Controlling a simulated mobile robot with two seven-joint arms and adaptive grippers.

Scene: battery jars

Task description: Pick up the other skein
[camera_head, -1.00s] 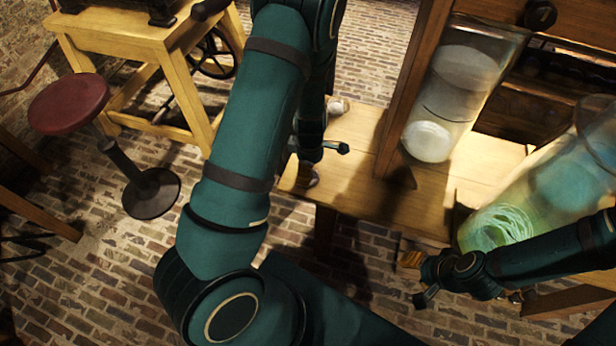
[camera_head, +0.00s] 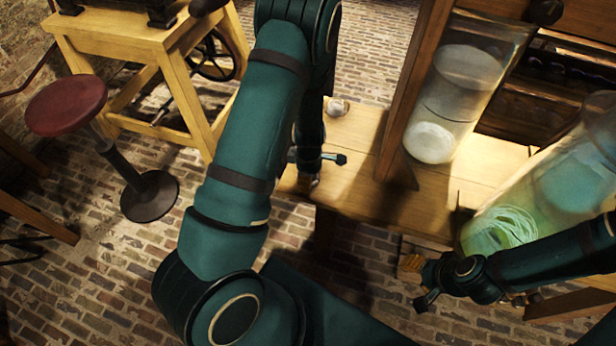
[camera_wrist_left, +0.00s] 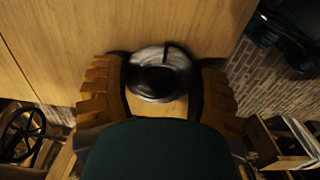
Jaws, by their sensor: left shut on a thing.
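My left gripper (camera_wrist_left: 164,78) points down over the wooden table, with its ribbed orange-brown fingers on either side of a round, glossy grey-and-black thing (camera_wrist_left: 160,73). It is shut on this thing; I cannot tell whether it is a skein. In the head view my left arm hides most of the grip. A pale green skein (camera_head: 502,230) of looped strands lies in the bottom of the tilted glass jar (camera_head: 560,180) at the right. My right gripper (camera_head: 410,263) is beside that jar, below its lower end; its fingers are barely visible.
A tall glass jar (camera_head: 466,85) with a white mass in its bottom stands by a wooden post on the table (camera_head: 350,145). A small whitish thing (camera_head: 337,106) lies near the table's far edge. A red stool (camera_head: 68,104) and a wooden stand (camera_head: 180,75) are at the left.

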